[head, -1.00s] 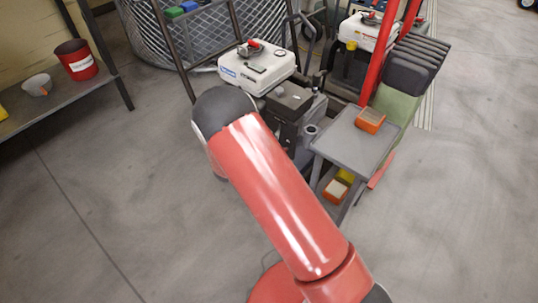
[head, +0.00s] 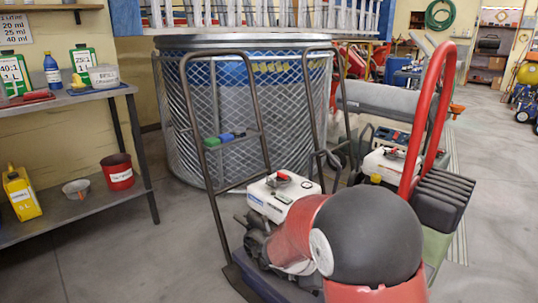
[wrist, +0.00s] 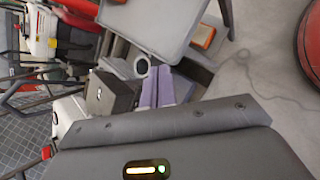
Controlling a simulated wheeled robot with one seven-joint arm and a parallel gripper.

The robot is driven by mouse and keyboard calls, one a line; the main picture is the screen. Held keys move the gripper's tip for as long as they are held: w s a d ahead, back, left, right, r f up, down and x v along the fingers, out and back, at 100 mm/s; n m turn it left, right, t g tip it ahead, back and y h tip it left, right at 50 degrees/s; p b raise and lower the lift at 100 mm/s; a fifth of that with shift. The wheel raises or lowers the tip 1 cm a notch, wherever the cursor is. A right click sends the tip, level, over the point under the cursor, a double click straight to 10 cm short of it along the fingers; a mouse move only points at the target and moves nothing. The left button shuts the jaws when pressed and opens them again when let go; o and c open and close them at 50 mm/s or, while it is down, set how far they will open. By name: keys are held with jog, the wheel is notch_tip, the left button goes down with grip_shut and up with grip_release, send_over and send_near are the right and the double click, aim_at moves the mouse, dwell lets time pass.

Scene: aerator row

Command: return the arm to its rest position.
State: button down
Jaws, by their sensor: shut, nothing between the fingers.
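My gripper (wrist: 165,90) shows in the wrist view as two purple-grey fingers lying together, with nothing held. They point over a dark machine (wrist: 112,93) with a grey tray (wrist: 155,22) beyond; I cannot tell the gap between them. In the head view my red arm with its large dark joint cap stands at lower centre right. The gripper itself is hidden there.
A machine with a white tank (head: 283,196) stands just beyond the arm, near a red curved bar (head: 432,110). A wire-mesh basket (head: 240,125) is behind. A shelf (head: 85,207) with bottles and cups is at left. Floor at lower left is clear.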

jog(key=s+r+m+y, duration=0.2)
jog(key=s+r+m, duration=0.3)
jog(key=s, duration=0.3)
jog(key=s+r+m+t+y, duration=0.1)
jog(key=s+r+m+y, duration=0.2)
jog(key=s+r+m, duration=0.2)
jog(key=s+r+m+y, duration=0.3)
jog(key=s+r+m, duration=0.2)
jog(key=s, duration=0.6)
jog(key=shift+t, duration=0.4)
jog(key=shift+w+a+r, duration=0.1)
jog(key=shift+a+r, duration=0.05)
